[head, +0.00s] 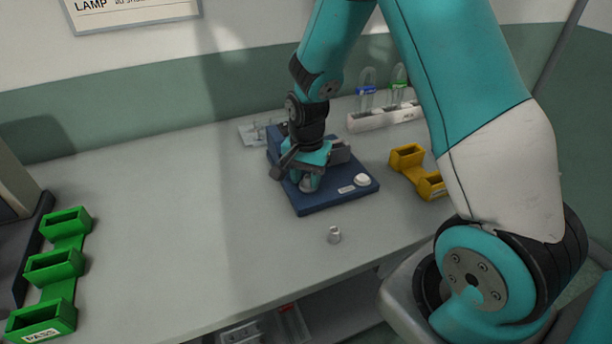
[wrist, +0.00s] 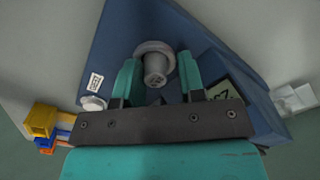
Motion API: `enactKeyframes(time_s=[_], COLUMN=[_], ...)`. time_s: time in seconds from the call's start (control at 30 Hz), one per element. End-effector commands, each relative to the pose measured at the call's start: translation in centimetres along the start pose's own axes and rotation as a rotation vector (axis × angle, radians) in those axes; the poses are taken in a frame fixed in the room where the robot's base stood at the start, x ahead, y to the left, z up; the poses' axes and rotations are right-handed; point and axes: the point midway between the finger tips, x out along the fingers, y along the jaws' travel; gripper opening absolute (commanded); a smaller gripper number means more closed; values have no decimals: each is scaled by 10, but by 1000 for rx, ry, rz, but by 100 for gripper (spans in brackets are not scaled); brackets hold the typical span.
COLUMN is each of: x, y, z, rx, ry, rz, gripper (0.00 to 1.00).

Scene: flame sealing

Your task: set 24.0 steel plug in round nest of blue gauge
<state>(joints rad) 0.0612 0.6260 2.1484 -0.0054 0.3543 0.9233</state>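The blue gauge (head: 325,203) stands on the bench, with a white button and a small label on its face. In the wrist view its blue base (wrist: 125,48) carries a grey round nest (wrist: 141,49). A grey steel plug (wrist: 155,72) stands in or over this ring; I cannot tell how deep it sits. My gripper (wrist: 161,68) is open, its two teal fingers on either side of the plug, with a visible gap on the right. In the head view my gripper (head: 309,178) is low over the gauge and mostly hides the nest.
Another small steel plug (head: 334,235) stands on the bench in front of the gauge. Green PASS trays (head: 53,265) line the left; the bench between is clear.

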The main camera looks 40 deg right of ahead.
Motion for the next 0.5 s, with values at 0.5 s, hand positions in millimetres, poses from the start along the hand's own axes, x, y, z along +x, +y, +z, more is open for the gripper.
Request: enactKeyframes(time_s=[0.5], x=[-24], y=[5], z=[1], rx=[5], ry=[-3], rz=[17], gripper=[54])
